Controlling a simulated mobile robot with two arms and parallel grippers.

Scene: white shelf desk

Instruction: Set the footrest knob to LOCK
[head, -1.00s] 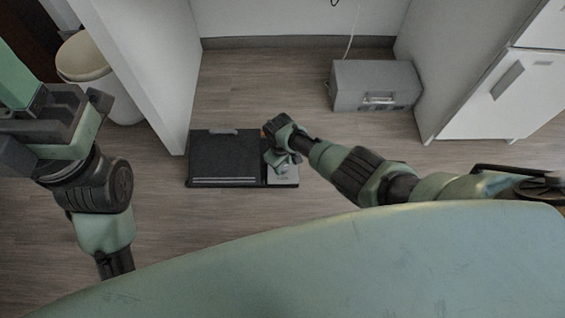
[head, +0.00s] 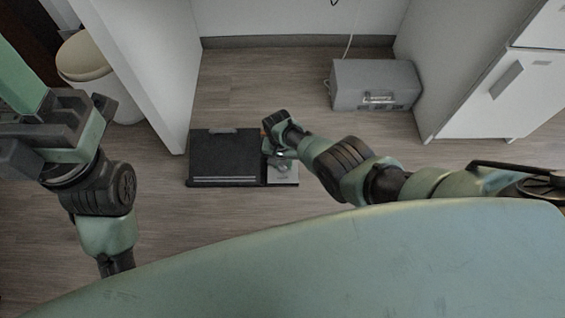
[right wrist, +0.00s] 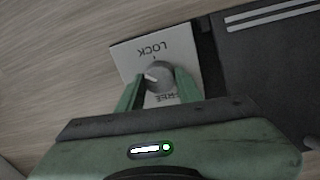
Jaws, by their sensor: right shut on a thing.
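The footrest (head: 226,155) is a flat black panel on the floor, with a pale knob plate (head: 283,174) on its right. In the right wrist view the plate (right wrist: 125,58) reads LOCK, upside down, at its upper edge and FREE, partly covered, lower down. The round grey knob (right wrist: 159,73) sits between these words. Its white mark points left in that view, off the tick by LOCK. My right gripper (right wrist: 160,78) is shut on the knob, one green finger on each side; it also shows in the head view (head: 277,153). My left gripper (head: 62,122) is raised at the left, away from the footrest; its jaw opening is unclear.
A grey box (head: 374,86) with a handle stands on the floor behind and right of the footrest. A white panel (head: 150,70) rises close on the left, with a bin (head: 84,60) beyond it. A white cabinet (head: 505,95) stands at the right.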

